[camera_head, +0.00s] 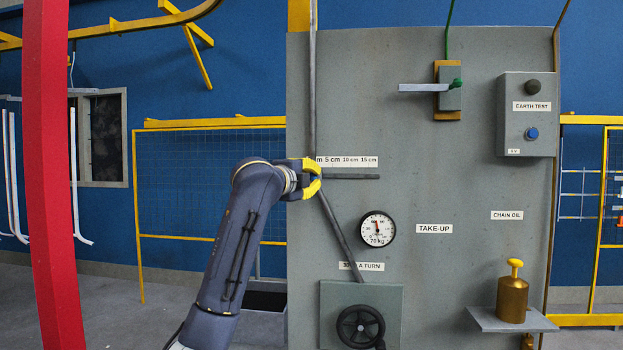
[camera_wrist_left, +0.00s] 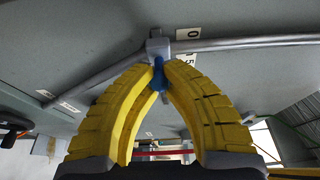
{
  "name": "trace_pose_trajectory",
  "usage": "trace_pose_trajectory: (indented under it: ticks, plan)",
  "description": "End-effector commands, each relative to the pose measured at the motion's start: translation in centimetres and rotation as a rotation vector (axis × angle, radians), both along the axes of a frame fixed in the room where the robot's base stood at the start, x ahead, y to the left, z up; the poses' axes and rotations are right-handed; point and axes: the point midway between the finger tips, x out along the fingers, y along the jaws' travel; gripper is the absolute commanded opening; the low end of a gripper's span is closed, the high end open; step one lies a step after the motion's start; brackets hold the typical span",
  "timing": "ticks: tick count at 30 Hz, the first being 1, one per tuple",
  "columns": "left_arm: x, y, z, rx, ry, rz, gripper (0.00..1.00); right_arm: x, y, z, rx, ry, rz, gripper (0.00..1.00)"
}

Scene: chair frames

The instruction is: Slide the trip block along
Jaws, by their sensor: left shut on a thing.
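My left gripper (camera_head: 312,180) has yellow fingers and is at the left end of a short grey horizontal rail (camera_head: 352,176) on the grey panel. In the left wrist view its fingertips (camera_wrist_left: 160,68) are shut on a blue knob (camera_wrist_left: 158,78). The knob sits under a small grey block (camera_wrist_left: 158,47), which looks like the trip block, on the rail (camera_wrist_left: 240,43). In the head view the gripper hides the block and knob. A white scale strip (camera_head: 350,162) marked 5, 10 and 15 cm runs above the rail. My right gripper is not in view.
The grey panel (camera_head: 440,190) also carries a dial (camera_head: 377,229), a black handwheel (camera_head: 361,327), a lever switch (camera_head: 447,87), an earth test box (camera_head: 528,115) and a brass oiler (camera_head: 512,300). A red post (camera_head: 52,180) stands at left. The rail right of the gripper is clear.

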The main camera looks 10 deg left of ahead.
Motion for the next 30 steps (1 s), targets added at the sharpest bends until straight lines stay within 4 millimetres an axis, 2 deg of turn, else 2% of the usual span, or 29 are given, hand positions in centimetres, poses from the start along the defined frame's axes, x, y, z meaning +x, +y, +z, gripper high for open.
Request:
trace_pose_trajectory:
  ticks: [8,30]
  plan:
    - [0.0,-0.7,-0.1,0.002,0.002,-0.001,0.0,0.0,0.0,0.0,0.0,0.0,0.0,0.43]
    - [0.0,-4.9,-0.2,0.002,0.003,-0.002,0.0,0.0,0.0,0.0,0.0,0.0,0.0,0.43]
